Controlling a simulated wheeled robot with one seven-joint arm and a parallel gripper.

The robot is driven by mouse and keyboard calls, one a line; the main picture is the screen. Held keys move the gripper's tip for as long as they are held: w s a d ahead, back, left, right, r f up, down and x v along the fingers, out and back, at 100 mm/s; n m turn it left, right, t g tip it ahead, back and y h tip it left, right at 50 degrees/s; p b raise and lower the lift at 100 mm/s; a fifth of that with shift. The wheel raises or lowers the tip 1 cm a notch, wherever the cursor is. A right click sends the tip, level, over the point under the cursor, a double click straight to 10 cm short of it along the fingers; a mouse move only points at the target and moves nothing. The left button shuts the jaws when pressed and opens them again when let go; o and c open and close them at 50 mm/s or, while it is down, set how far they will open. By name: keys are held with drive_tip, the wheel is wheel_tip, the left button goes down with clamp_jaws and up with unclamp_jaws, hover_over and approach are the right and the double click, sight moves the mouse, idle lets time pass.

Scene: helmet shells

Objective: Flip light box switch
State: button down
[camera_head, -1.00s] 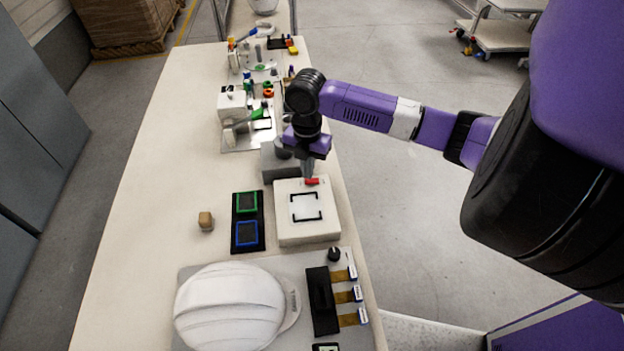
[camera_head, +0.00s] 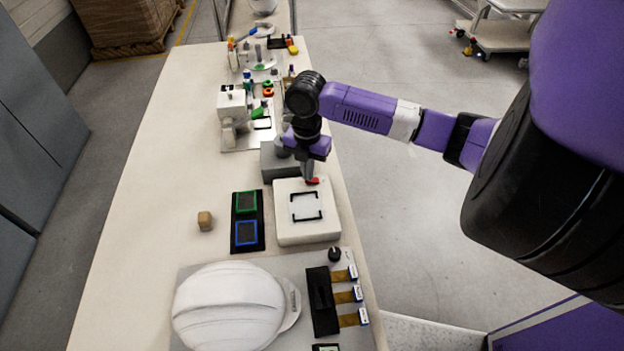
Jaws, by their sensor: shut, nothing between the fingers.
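The light box (camera_head: 308,228) is a white, low box with black corner marks on its top, near the right edge of the table. Its red switch (camera_head: 313,181) sits at the back edge of the top. My gripper (camera_head: 308,178) is shut and empty, pointing down at the switch, with its fingertips at or touching it. The fingers cover part of the switch, so I cannot tell which way it is tipped.
A grey block (camera_head: 275,165) stands just behind the light box. A white helmet shell (camera_head: 228,306) is in front. The table's left side is clear.

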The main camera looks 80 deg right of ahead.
drive_tip(key=shift+f+b, duration=0.35)
drive_tip(key=shift+f, duration=0.15)
drive_tip(key=shift+r, duration=0.15)
drive_tip(key=shift+r+p, duration=2.75)
drive_tip(key=shift+r, duration=0.7)
